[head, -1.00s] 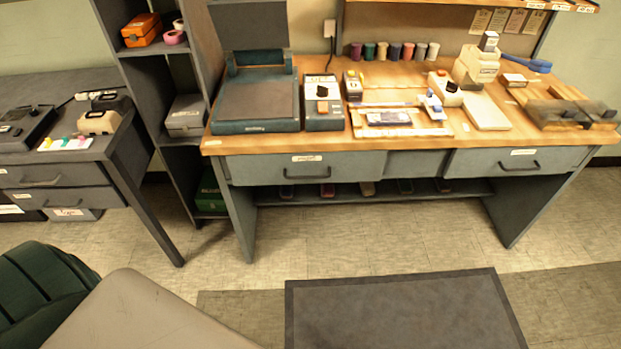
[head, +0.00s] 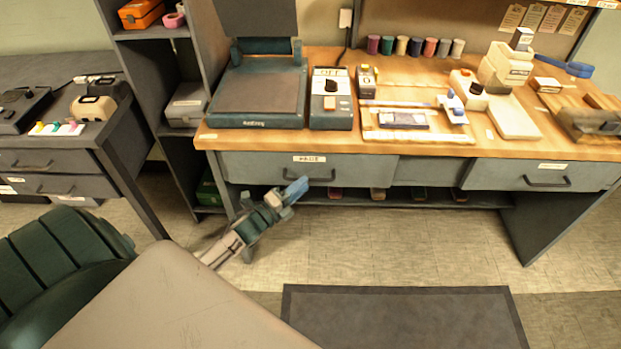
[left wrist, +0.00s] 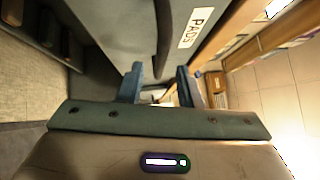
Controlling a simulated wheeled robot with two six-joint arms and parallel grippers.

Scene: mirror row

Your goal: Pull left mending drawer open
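The left mending drawer (head: 260,166) is under the left part of the wooden-topped bench, its grey front flush with the bench and apparently shut. Its dark bar handle (head: 318,179) sits below a white label. In the left wrist view the drawer front (left wrist: 110,22) is close, with a label reading "PADS" and the handle (left wrist: 163,45) ahead of the gap between the fingers. My left gripper (head: 292,190) is just below and left of the handle in the head view. Its two blue fingers (left wrist: 159,86) are apart, with no grip on the handle visible. My right gripper is not in view.
A right drawer (head: 500,175) is in the same bench. A low shelf (head: 400,199) with small items runs beneath. A grey shelf unit (head: 180,150) and another desk (head: 60,160) stand left. A dark mat (head: 410,320) lies on open floor in front.

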